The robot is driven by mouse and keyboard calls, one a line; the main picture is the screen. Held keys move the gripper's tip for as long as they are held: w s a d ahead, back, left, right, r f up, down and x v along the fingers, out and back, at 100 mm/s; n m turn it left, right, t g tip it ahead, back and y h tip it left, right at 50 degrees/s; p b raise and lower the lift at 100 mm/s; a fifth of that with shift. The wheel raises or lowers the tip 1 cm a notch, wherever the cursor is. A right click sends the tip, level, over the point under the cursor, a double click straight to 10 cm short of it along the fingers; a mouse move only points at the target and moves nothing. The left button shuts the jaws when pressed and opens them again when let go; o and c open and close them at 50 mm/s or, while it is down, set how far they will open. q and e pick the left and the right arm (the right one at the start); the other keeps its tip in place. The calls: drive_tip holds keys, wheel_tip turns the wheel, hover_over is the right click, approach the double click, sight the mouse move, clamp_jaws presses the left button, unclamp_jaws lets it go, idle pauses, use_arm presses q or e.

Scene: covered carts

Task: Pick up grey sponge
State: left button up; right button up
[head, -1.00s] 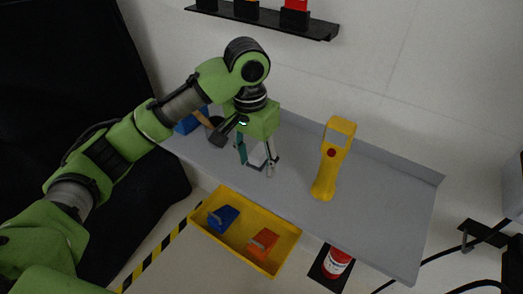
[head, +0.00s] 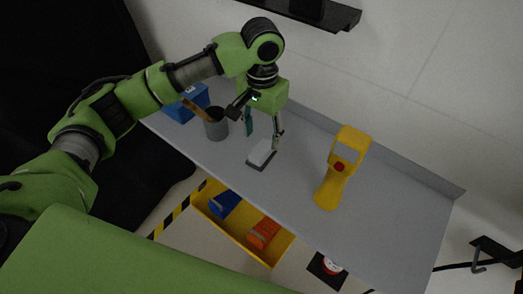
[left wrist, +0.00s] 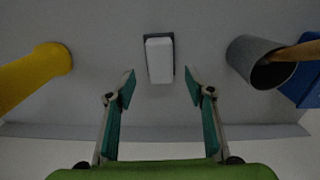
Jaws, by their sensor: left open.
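The grey sponge (head: 261,153), a pale block with a dark grey base, lies on the grey shelf (head: 385,215). In the left wrist view the sponge (left wrist: 159,60) lies beyond the fingertips, roughly centred between them. My left gripper (head: 263,136) is open and empty, pointing down above the shelf by the sponge. Its two fingers (left wrist: 160,86) show apart in the left wrist view. In the head view one finger overlaps the sponge's far edge; I cannot tell the exact gap. My right gripper is not in view.
A grey cup (head: 215,126) with a wooden-handled tool and a blue box (head: 186,106) stand left of the sponge. A yellow handheld device (head: 334,177) stands to its right. A yellow bin (head: 268,264) with blue and orange items hangs below the shelf's front edge.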

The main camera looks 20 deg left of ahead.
sight(261, 148)
use_arm(q)
drive_tip(key=shift+w+f, duration=0.1)
drive_tip(key=shift+f, duration=0.6)
drive_tip(key=f+p, duration=0.1)
drive_tip(key=f, duration=0.3)
drive_tip(key=shift+s+f+p, duration=0.15)
drive_tip(key=shift+s+p, duration=0.05)
drive_tip(key=shift+p, duration=0.1)
drive_tip(key=shift+f, duration=0.4)
drive_tip(key=shift+c, duration=0.5)
drive_tip(key=c, duration=1.2)
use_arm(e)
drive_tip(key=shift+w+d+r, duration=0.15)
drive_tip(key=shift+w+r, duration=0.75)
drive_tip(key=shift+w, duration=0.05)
